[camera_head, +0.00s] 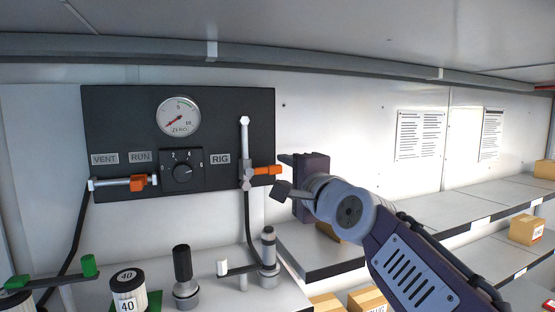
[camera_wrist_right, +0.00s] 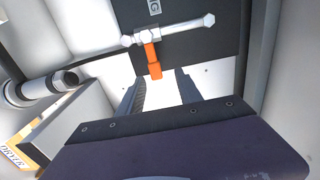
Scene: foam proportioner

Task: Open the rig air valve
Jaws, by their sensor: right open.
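The rig air valve has an orange handle (camera_head: 267,170) that points sideways to the right, across its upright white pipe (camera_head: 245,140), beside the RIG label (camera_head: 220,159). My right gripper (camera_head: 294,184) is just right of the handle's free end, apart from it in the picture. In the right wrist view, the orange handle (camera_wrist_right: 152,58) points toward the gap between the open, empty fingers of my right gripper (camera_wrist_right: 160,90). The handle's end lies ahead of the fingertips, and I see no contact. My left gripper is not in view.
The dark panel (camera_head: 228,108) carries a gauge (camera_head: 179,117), a selector knob (camera_head: 183,173) and a VENT/RUN valve with an orange handle (camera_head: 138,183). Below stand bottle-like fittings (camera_head: 184,270) and a jar (camera_head: 127,285). Shelves (camera_head: 430,208) with boxes (camera_head: 525,230) are at the right.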

